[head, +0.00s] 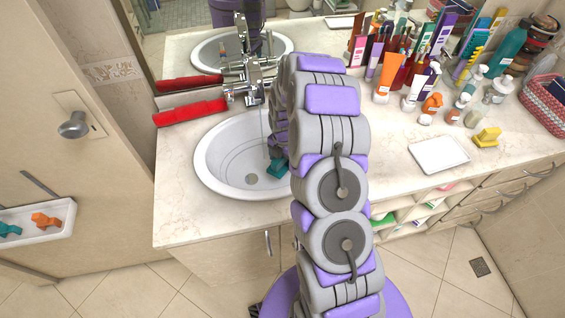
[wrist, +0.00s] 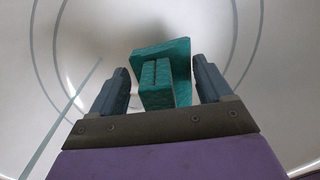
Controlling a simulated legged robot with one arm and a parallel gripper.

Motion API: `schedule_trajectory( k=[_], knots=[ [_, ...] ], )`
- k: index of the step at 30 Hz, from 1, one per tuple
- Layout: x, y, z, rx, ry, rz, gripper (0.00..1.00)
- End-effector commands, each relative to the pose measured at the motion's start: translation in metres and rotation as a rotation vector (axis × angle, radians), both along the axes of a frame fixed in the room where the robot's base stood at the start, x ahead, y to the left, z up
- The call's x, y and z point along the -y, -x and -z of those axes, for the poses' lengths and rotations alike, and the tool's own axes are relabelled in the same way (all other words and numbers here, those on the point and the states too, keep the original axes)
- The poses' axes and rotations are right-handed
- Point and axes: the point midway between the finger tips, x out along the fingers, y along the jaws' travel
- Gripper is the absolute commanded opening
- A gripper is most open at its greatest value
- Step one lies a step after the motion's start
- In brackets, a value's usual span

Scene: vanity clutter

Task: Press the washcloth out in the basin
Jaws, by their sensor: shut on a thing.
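The teal washcloth (wrist: 178,55) is a folded, blocky piece between the two dark fingers of my gripper (wrist: 163,76) in the wrist view. My gripper is shut on it. In the head view the washcloth (head: 277,169) shows low inside the right part of the white oval basin (head: 222,150), partly hidden by my arm. The basin's pale inside fills the wrist view around the fingers. Whether the cloth touches the basin floor I cannot tell. The drain (head: 251,179) shows to the left of the cloth.
A chrome faucet (head: 250,80) stands behind the basin, with a long red item (head: 190,112) beside it. To the right are a white tray (head: 438,153), a yellow item (head: 487,137), bottles and tubes (head: 385,75) and a pink basket (head: 545,100). The counter's front left is bare.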

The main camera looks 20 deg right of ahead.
Motion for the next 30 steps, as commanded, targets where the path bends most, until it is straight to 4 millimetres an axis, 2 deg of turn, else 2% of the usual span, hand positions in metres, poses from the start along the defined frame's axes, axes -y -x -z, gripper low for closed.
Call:
schedule_trajectory(
  k=[21, 30],
  knots=[
    [0.0, -0.001, -0.067, 0.004, 0.0, 0.0, 0.5],
    [0.0, 0.0, -0.086, 0.0, 0.0, 0.0, 0.5]
  ],
)
